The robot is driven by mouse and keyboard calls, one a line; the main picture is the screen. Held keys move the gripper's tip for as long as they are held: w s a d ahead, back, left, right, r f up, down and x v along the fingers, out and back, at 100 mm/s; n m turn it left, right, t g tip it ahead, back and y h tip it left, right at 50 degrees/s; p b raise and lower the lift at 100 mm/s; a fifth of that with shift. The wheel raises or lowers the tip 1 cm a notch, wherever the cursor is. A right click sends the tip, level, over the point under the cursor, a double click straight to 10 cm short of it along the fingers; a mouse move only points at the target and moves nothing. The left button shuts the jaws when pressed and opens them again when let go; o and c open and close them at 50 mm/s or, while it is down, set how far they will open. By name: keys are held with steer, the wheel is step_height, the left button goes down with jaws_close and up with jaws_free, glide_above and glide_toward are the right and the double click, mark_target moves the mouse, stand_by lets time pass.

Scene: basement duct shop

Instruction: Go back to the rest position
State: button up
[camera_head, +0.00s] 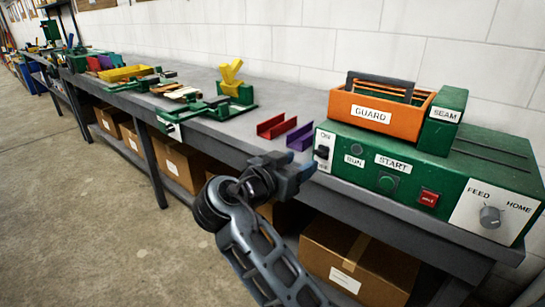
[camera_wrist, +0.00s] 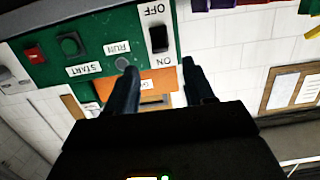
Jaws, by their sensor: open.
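My gripper (camera_head: 300,172) is at the end of my arm, in front of the bench edge and just left of the green machine (camera_head: 420,186). In the wrist view my gripper (camera_wrist: 160,85) shows two dark fingers spread apart with nothing between them. Beyond the fingers, the machine's front panel (camera_wrist: 90,62) appears upside down, with the ON/OFF switch (camera_wrist: 158,38) near the fingers. In the head view, the switch (camera_head: 322,152) is at the panel's left end, right of my gripper. I cannot tell whether the fingers touch anything.
A grey bench (camera_head: 215,128) runs along the white wall. On it are a red channel (camera_head: 277,126), a purple channel (camera_head: 300,136), an orange guard box (camera_head: 378,108) and green fixtures (camera_head: 205,110). Cardboard boxes (camera_head: 358,262) sit below. The concrete floor (camera_head: 80,210) at left is clear.

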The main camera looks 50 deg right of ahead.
steer(key=s+a+f+n+t+y, duration=0.2)
steer(key=a+f+n+t+y, duration=0.25)
steer(key=f+n+t, duration=0.65)
steer(key=s+a+f+n+y, duration=0.5)
steer(key=s+a+f, duration=0.25)
steer(key=a, duration=0.25)
steer(key=s+a+r+n+t+y, duration=0.25)
steer(key=s+a+y, duration=0.25)
steer(key=s+a, duration=0.35)
steer(key=s+a+r+t+y, duration=0.1)
steer(key=s+r+t, duration=0.1)
steer(key=s+r, duration=0.5)
steer(key=shift+s+a+r+y, duration=0.25)
steer(key=shift+s+y, duration=0.1)
steer(key=shift+s, duration=0.6)
steer(key=shift+c, duration=0.4)
